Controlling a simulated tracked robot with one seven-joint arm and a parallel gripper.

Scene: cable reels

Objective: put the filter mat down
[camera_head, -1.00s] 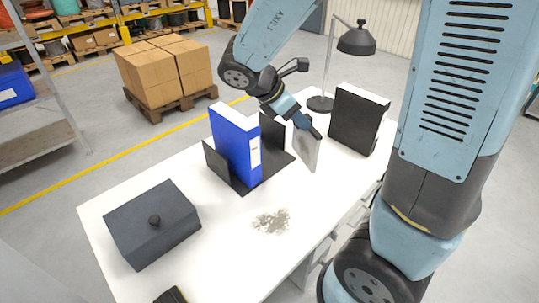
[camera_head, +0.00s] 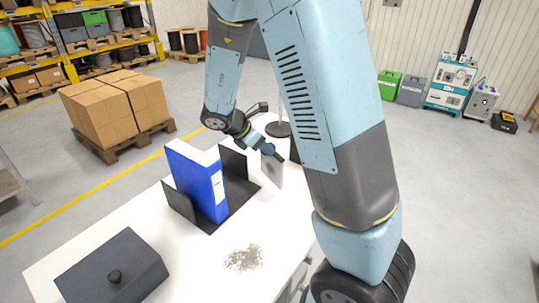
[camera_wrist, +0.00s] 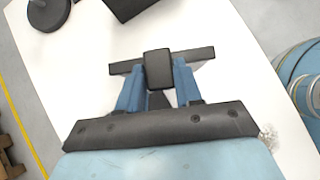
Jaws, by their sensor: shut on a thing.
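The filter mat (camera_head: 271,173) is a thin grey panel, held upright on edge above the white table. My gripper (camera_head: 270,153) is shut on its top edge, to the right of the blue binder. In the wrist view my gripper's blue fingers (camera_wrist: 158,85) point at the table, and the mat's dark upper edge (camera_wrist: 197,54) lies across between them. Most of the mat is hidden below the gripper there. I cannot tell whether its lower edge touches the table.
A blue binder (camera_head: 205,184) stands in a black holder (camera_head: 238,208) on the white table (camera_head: 190,252). A dark lidded box (camera_head: 140,262) is at the front left. Grey debris (camera_head: 244,258) lies near the front edge. A lamp base (camera_head: 279,129) stands behind my gripper.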

